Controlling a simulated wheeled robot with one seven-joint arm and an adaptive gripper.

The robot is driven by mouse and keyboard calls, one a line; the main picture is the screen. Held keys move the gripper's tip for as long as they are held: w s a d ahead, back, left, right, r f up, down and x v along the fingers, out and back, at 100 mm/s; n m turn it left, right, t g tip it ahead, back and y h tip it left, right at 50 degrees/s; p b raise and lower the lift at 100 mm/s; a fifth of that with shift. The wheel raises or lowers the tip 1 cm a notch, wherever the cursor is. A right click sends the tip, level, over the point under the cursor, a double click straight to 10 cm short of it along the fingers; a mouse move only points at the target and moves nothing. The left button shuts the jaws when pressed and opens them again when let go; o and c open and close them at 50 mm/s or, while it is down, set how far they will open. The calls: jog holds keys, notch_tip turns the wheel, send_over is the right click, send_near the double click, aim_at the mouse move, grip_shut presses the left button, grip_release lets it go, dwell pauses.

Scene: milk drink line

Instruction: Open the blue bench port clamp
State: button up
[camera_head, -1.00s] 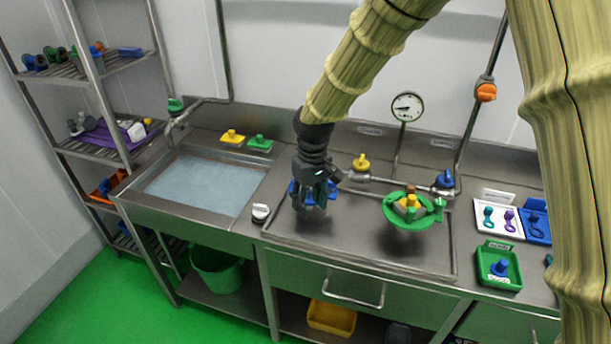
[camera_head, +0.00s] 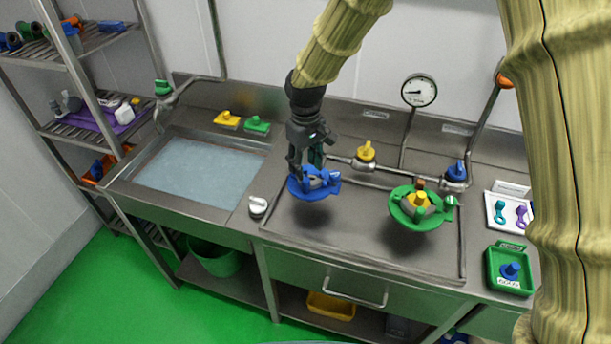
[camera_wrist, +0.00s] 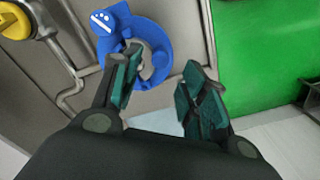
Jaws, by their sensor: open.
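The blue bench port clamp (camera_head: 314,183) is a ring-shaped blue piece above the steel bench, left of the green clamp. It also shows in the wrist view (camera_wrist: 160,45), past my left finger, with a lug at its upper left. My gripper (camera_head: 305,165) is directly above and behind the blue clamp in the head view. In the wrist view, my gripper (camera_wrist: 160,92) has its fingers apart with nothing between them. The left finger overlaps the clamp's ring and hides part of it; I cannot tell whether they touch.
A green clamp (camera_head: 411,222) with a yellow centre is to the right. A yellow valve (camera_head: 366,151) and a blue valve (camera_head: 456,171) sit on the pipe behind. The water-filled sink (camera_head: 200,170) is left, with a white knob (camera_head: 257,206) between. The front bench surface (camera_head: 350,240) is clear.

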aim_at(306, 179)
jog(key=shift+f+p, duration=0.9)
jog(key=shift+f, duration=2.2)
grip_shut()
